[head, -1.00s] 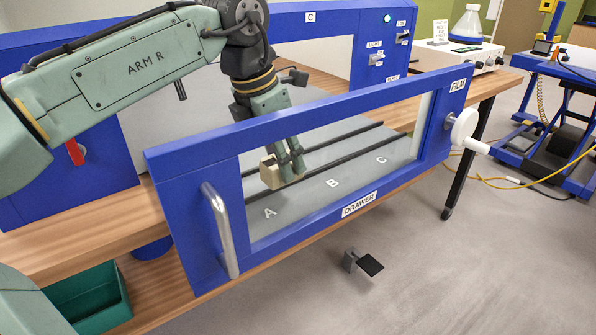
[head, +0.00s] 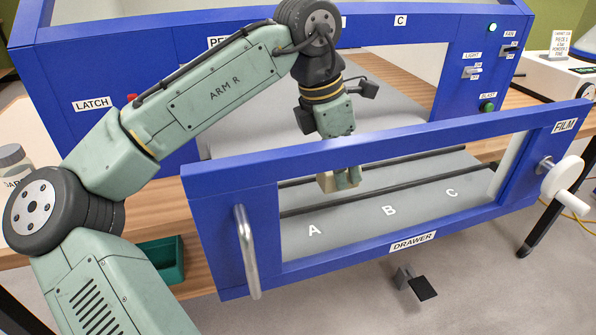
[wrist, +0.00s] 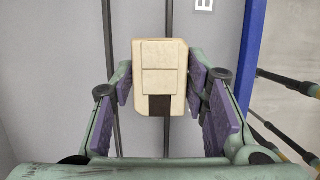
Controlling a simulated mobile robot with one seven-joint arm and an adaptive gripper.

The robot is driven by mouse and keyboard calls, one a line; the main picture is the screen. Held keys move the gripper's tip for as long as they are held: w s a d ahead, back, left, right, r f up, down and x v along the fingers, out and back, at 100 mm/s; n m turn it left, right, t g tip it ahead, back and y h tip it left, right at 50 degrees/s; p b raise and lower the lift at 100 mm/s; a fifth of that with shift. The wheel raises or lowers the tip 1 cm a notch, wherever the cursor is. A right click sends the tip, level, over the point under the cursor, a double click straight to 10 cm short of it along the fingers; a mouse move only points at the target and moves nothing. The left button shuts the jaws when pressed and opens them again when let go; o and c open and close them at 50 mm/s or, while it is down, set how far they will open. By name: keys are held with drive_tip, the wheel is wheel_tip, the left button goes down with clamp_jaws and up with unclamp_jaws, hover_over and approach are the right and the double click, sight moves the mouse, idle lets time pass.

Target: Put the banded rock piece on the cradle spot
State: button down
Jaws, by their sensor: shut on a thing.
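My gripper (head: 342,180) is shut on a beige block-like rock piece (head: 325,181). In the wrist view the piece (wrist: 160,70) sits between the purple finger pads, with thin lines across its face and a dark brown patch at its lower edge. In the head view the fingers partly hide it. It shows behind the clear front of the blue-framed drawer (head: 330,271), over the grey floor behind letter A. I cannot tell whether it touches the rails below. No spot clearly recognisable as the cradle shows.
Two dark rails (head: 400,192) run along the drawer floor, with letters A, B and C in front. The drawer front has a metal handle (head: 245,250) and a white knob (head: 563,178). The blue cabinet (head: 110,60) stands behind. A green bin (head: 165,258) is at lower left.

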drive_tip(key=a, duration=0.2)
drive_tip(key=a+p, duration=0.1)
drive_tip(key=a, duration=0.3)
drive_tip(key=shift+w+a+f, duration=0.2)
drive_tip(key=shift+w+a, duration=0.1)
drive_tip(key=shift+a+p, duration=0.45)
drive_tip(key=shift+a, duration=0.15)
drive_tip(key=shift+a+p+x, duration=0.15)
drive_tip(key=shift+p+x, duration=0.1)
drive_tip(key=shift+x, duration=0.65)
drive_tip(key=shift+a+p+x, duration=0.15)
drive_tip(key=shift+p+x, duration=0.05)
drive_tip(key=shift+x, duration=0.7)
drive_tip(key=shift+s+f, duration=0.15)
drive_tip(key=shift+f, duration=0.05)
drive_tip(key=c, duration=0.9)
unclamp_jaws()
drive_tip(key=shift+c, duration=0.2)
drive_tip(key=b+v, duration=0.2)
drive_tip(key=v, duration=1)
drive_tip(key=shift+r, duration=0.1)
